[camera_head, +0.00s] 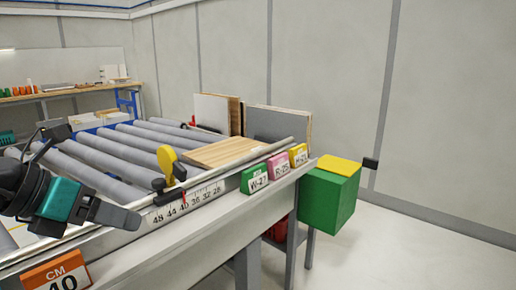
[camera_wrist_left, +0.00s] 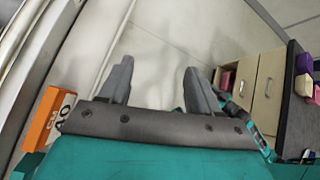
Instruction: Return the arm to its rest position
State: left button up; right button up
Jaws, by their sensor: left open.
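My left arm (camera_head: 30,188) comes in from the left in the head view. Its teal and dark left gripper (camera_head: 118,214) hangs beside the front rail of the roller conveyor, above the orange CM 40 sign. In the left wrist view the two grey fingers of the left gripper (camera_wrist_left: 158,72) stand wide apart, with nothing between them and a pale floor beyond. My right gripper does not show in the head view, and I cannot make it out in the left wrist view.
The roller conveyor (camera_head: 92,170) carries a wooden board (camera_head: 222,152). The scale rail (camera_head: 190,198) has a yellow stop (camera_head: 168,162). The orange sign (camera_head: 57,280) is near the gripper; it also shows in the wrist view (camera_wrist_left: 46,118). A green box (camera_head: 328,203) is at right. Drawers (camera_wrist_left: 256,85) stand right.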

pick_arm(q)
jog(key=s+d+f+n+t+h+p, duration=0.1)
jog(key=d+n+h+p, duration=0.1)
jog(key=d+n+h, duration=0.75)
jog(key=a+f+n+t+y+p, duration=0.1)
jog(key=a+f+n+t+y, duration=0.3)
jog(key=f+n, duration=0.6)
jog(key=a+f+n+t+y+p, duration=0.1)
jog(key=f+n+t+y, duration=0.5)
jog(key=n, duration=0.6)
jog(key=s+f+n+g+y, duration=0.2)
jog(key=s+f, duration=0.3)
jog(key=f, duration=0.3)
jog(key=s+f+n+g+y, duration=0.2)
jog(key=s+f+n+g, duration=0.2)
jog(key=f, duration=0.4)
jog(key=shift+s+d+f+g+p, duration=0.25)
jog(key=shift+s+g, duration=0.35)
jog(key=shift+s, duration=0.55)
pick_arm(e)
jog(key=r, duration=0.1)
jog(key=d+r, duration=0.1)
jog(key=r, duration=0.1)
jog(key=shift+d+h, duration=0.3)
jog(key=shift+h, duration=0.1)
pick_arm(q)
jog(key=shift+w+a+r, duration=0.1)
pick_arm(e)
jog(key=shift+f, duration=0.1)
